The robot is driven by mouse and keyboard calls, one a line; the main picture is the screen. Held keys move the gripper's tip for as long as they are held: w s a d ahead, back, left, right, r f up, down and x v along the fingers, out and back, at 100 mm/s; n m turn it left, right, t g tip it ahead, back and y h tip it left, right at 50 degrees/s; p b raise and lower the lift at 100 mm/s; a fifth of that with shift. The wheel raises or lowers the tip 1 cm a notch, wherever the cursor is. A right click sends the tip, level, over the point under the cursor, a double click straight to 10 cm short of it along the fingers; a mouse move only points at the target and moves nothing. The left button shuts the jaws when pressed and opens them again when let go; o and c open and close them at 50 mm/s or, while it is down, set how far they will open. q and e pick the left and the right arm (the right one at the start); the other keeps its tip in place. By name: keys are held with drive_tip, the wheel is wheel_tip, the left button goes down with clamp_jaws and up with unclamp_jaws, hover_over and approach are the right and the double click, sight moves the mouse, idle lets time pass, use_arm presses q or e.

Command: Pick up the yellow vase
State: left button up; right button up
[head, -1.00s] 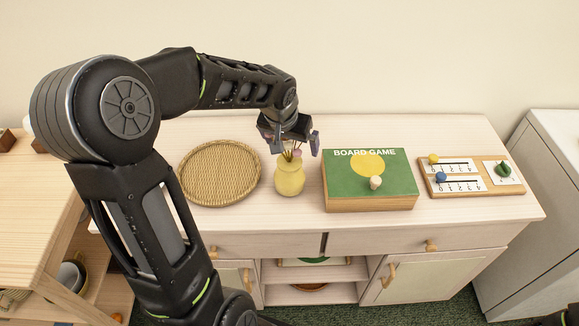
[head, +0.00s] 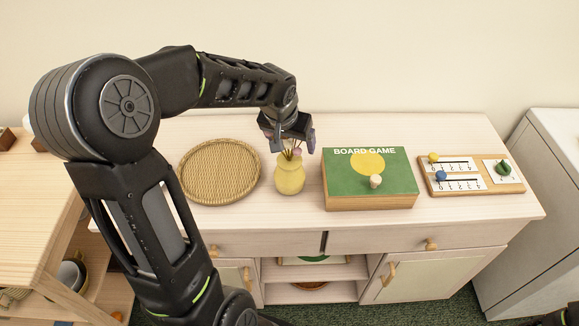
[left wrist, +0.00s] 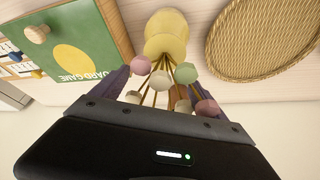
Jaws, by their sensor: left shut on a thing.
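The yellow vase (head: 290,177) stands upright on the pale wood cabinet, holding several round-headed flowers on thin stems. My left gripper (head: 292,144) comes down over it from above and behind, with its fingers on either side of the flowers just above the vase's mouth, shut on the vase's flower-filled top. In the left wrist view the vase (left wrist: 166,35) shows beyond the flowers, between the fingers of the gripper (left wrist: 163,85). The exact contact is hidden by the flower heads. The vase's base appears to rest on the cabinet top.
A round woven tray (head: 219,172) lies close left of the vase. A green board game box (head: 345,185) with a pale peg piece is close right. A wooden number board (head: 470,187) lies farther right. The cabinet top (head: 290,213) is bare in front of the vase.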

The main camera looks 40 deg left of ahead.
use_arm(q)
drive_tip(key=c, duration=1)
drive_tip(key=shift+r, duration=0.1)
wheel_tip(320, 180, up, 10)
drive_tip(key=shift+f+b, duration=0.1)
drive_tip(key=shift+b, duration=0.55)
